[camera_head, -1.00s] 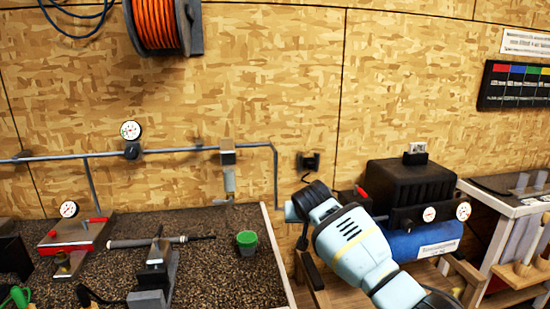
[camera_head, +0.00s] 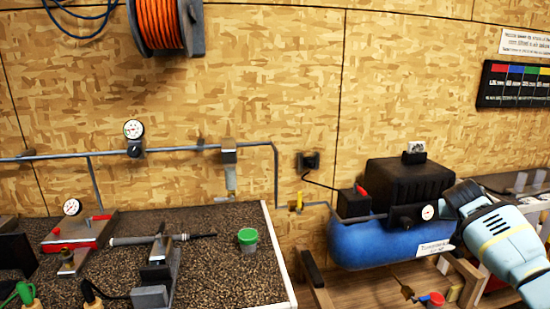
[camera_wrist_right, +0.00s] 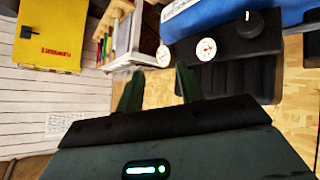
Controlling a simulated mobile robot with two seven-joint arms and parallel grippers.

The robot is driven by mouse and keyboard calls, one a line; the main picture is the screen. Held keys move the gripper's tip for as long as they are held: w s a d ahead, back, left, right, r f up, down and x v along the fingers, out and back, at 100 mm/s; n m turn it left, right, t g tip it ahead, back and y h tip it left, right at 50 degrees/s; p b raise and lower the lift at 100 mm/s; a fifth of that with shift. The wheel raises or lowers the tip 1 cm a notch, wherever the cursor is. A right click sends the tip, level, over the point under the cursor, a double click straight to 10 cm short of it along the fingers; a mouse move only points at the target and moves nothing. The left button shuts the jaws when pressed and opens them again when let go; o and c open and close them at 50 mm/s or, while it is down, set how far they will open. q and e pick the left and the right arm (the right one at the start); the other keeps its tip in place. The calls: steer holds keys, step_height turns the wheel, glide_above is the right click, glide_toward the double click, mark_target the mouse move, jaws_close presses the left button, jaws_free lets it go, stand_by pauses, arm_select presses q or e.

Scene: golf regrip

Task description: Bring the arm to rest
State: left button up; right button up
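My right arm (camera_head: 505,240) comes in from the lower right of the head view, in front of the right end of the blue compressor tank. Its gripper cannot be made out there. In the right wrist view, my right gripper (camera_wrist_right: 158,84) shows two dark fingers standing apart with nothing between them. The compressor (camera_wrist_right: 225,48) with two gauges lies beyond the fingertips in that view. A golf club (camera_head: 165,239) lies across a vise (camera_head: 157,265) on the bench in the head view, well away from the arm. My left gripper is not in view.
The dark speckled bench (camera_head: 215,280) has a green-lidded cup (camera_head: 248,238) near its right edge. The compressor's blue tank (camera_head: 365,243) stands right of it. A yellow cabinet (camera_wrist_right: 50,35) is at the upper left of the wrist view.

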steer(key=s+a+f+n+y, duration=0.15)
steer(key=s+f, duration=0.25)
steer(key=f, duration=0.5)
steer(key=s+a+f+n, duration=0.2)
steer(key=s+f+n, duration=0.1)
steer(key=f, duration=0.6)
steer(key=s+a+f+n+t+y, duration=0.1)
steer(key=s+a+f+n+y, duration=0.45)
steer(key=s+f, duration=0.85)
steer(key=s+a+f+n+y, duration=0.1)
steer(key=s+a, duration=0.3)
steer(key=s, duration=0.5)
steer(key=s+a+f+n, duration=0.1)
steer(key=s+a, duration=0.2)
steer(key=s, duration=0.7)
steer(key=s+a+f+y, duration=0.1)
steer(key=s+a, duration=0.3)
steer(key=s, duration=0.5)
steer(key=a+m+t, duration=0.1)
steer(key=a+m, duration=0.4)
steer(key=a, duration=0.6)
steer(key=shift+a+f, duration=0.25)
steer(key=shift+a, duration=0.15)
steer(key=shift+s, duration=0.1)
